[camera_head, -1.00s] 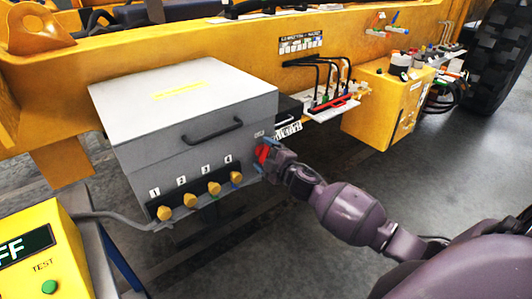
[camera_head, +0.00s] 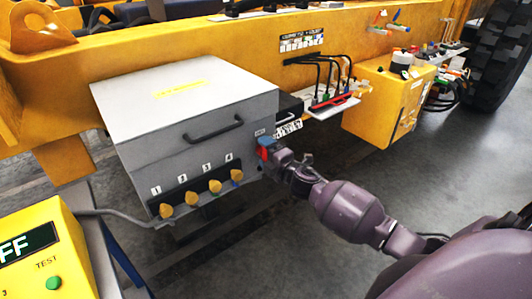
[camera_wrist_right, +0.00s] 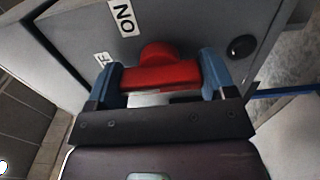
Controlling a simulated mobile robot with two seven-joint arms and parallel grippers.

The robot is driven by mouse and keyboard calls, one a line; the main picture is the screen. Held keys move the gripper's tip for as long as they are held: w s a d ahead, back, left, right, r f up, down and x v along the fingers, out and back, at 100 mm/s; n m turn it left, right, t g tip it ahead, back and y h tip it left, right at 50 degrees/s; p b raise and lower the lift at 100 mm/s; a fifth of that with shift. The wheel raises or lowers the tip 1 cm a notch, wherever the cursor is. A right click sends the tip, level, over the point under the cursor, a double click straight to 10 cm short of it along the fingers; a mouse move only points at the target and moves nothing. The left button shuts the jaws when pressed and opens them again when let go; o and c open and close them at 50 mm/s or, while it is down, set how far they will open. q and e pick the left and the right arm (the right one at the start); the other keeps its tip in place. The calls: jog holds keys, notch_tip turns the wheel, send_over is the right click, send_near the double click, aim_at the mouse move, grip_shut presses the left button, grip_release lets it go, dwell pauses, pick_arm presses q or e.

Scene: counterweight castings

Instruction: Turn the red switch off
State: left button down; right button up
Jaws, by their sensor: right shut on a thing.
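The red switch (camera_head: 264,153) is on the right end of the front face of the grey box (camera_head: 190,95). In the right wrist view the red switch (camera_wrist_right: 160,70) has a round hub and a bar-shaped handle, with an "ON" label (camera_wrist_right: 123,17) above it and a partly hidden label (camera_wrist_right: 102,58) to its left. My right gripper (camera_head: 267,148) is at the switch; its blue fingers (camera_wrist_right: 161,78) stand on both sides of the red handle and are shut on it. My left gripper is not in view.
Several yellow knobs (camera_head: 190,197) numbered 1 to 4 line the box's lower front. A black lid handle (camera_head: 213,131) is above them. A yellow tester (camera_head: 40,255) reading "FF" stands at lower left. A yellow box (camera_head: 385,105) is at right.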

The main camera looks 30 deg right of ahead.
jog(key=o, duration=0.9)
jog(key=s, duration=0.7)
jog(key=s+d, duration=0.1)
jog(key=s, duration=0.2)
jog(key=shift+s, duration=0.4)
